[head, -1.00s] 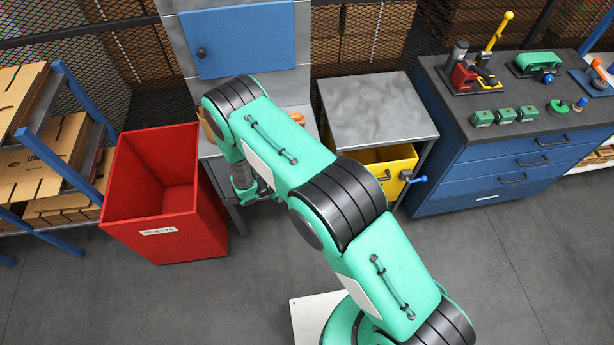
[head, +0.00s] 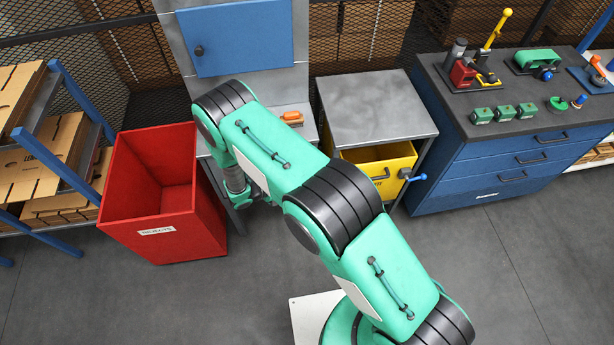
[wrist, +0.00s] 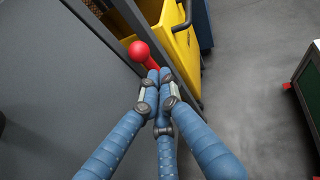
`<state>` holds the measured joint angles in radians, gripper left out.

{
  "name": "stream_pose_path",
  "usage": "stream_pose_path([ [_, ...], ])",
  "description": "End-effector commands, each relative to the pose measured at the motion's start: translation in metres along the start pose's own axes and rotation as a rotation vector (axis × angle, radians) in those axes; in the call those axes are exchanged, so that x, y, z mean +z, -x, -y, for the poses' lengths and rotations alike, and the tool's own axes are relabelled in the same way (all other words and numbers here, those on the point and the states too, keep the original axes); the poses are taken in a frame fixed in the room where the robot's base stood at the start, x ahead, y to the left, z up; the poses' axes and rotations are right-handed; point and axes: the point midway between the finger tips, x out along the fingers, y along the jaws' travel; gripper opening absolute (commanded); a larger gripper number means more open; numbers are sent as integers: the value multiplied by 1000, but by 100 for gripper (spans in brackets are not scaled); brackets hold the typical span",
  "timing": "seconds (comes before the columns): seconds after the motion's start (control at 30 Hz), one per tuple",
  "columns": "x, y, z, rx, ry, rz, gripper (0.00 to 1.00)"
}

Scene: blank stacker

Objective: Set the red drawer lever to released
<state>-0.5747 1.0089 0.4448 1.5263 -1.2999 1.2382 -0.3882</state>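The red drawer lever shows in the wrist view as a red ball knob (wrist: 140,50) on a short red stem, beside a grey panel edge and near the yellow drawer. My gripper (wrist: 159,74) has its blue fingers together, with the tips just below the red stem in the picture. Whether the tips touch the stem I cannot tell. In the head view my arm hides the lever, and the fingers do not show clearly. A blue-handled lever (head: 415,178) sticks out by the yellow drawer (head: 381,168) in the head view.
A red bin (head: 165,240) stands left of my wrist. A grey-topped cabinet (head: 375,108) stands over the yellow drawer. An orange item (head: 292,117) lies on the grey bench. A blue drawer cabinet (head: 500,172) stands at right. The floor in front is clear.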

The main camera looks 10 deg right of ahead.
Motion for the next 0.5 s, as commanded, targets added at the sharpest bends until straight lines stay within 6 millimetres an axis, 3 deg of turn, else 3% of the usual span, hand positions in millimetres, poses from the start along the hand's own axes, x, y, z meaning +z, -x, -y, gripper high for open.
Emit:
stream_pose_path([
  [0.1, -12, 15, -2, 3, 0, 0, 0],
  [0.5, -6, 85, 1, 2, 0, 0, 0],
])
